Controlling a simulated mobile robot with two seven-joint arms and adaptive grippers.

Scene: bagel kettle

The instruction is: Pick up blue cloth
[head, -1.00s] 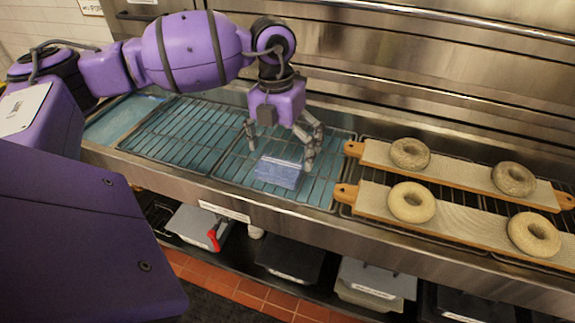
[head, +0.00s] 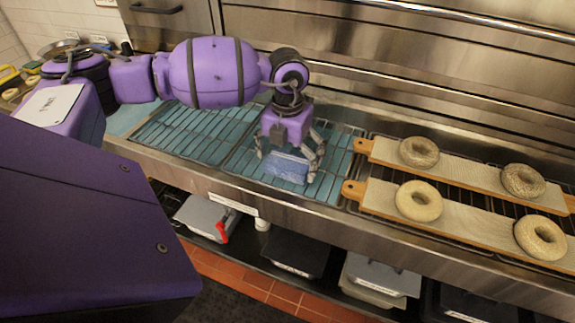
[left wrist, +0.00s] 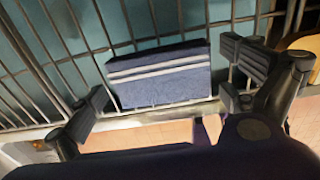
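The blue cloth (head: 286,168) is a folded block lying on the wire rack (head: 236,160) over a blue tray. In the left wrist view the cloth (left wrist: 160,78) shows two pale stripes and lies between the two fingers. My left gripper (head: 288,162) is open, pointing down right over the cloth, one finger on each side. In the left wrist view there are gaps between the cloth and the fingers of the left gripper (left wrist: 168,82). The right gripper is not in view.
Two wooden boards (head: 465,222) with bagels (head: 419,201) lie on racks to the right of the cloth. A steel wall stands behind the counter. Lidded bins (head: 296,254) sit on the shelf below, beyond the counter's front edge (head: 230,190).

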